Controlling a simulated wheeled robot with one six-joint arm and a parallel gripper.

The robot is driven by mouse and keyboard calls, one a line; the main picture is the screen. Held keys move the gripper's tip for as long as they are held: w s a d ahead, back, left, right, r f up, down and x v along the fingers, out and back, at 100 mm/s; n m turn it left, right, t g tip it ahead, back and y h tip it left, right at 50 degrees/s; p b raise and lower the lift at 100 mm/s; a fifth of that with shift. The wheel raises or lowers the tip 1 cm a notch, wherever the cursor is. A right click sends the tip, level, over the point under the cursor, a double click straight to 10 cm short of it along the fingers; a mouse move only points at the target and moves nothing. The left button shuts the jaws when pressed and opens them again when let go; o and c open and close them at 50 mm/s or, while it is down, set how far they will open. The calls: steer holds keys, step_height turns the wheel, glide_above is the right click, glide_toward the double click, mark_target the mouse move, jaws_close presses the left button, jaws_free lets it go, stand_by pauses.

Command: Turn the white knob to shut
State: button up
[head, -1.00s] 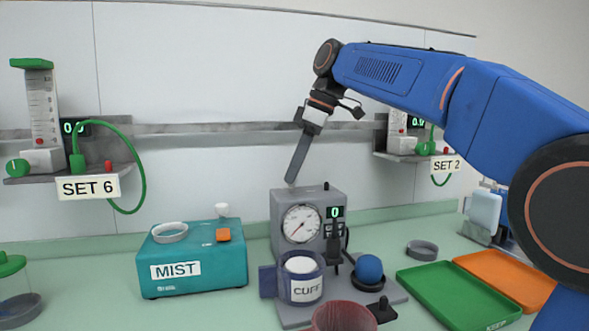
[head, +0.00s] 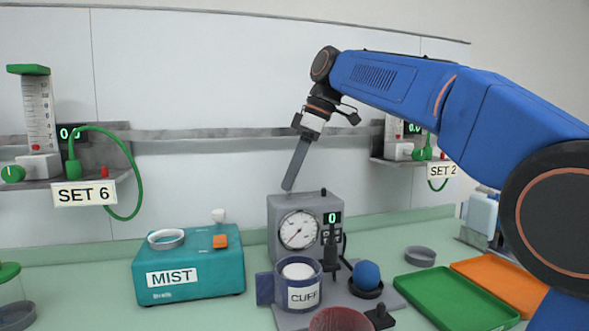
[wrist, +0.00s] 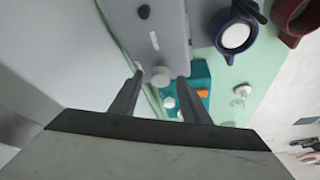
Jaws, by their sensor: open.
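A white round knob (wrist: 160,76) shows in the wrist view between my two fingertips, beside the near end of the grey gauge box (wrist: 158,32). I cannot make it out on the box in the head view. The gauge box (head: 284,212) carries a round dial (head: 299,230) and a small display reading 0. My gripper (head: 288,188) is at the box's upper left in the head view, pointing down and slightly left. In the wrist view my gripper (wrist: 157,82) is open, one finger on each side of the knob. Contact cannot be told.
A teal MIST box (head: 190,290) stands left, with a white ring, an orange block and a small white piece on top. A blue CUFF cup (head: 265,288), a blue ball (head: 366,274) and a green tray (head: 455,300) are in front and right. A rail runs behind.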

steer(key=v, duration=1.2)
steer(key=shift+s, duration=0.15)
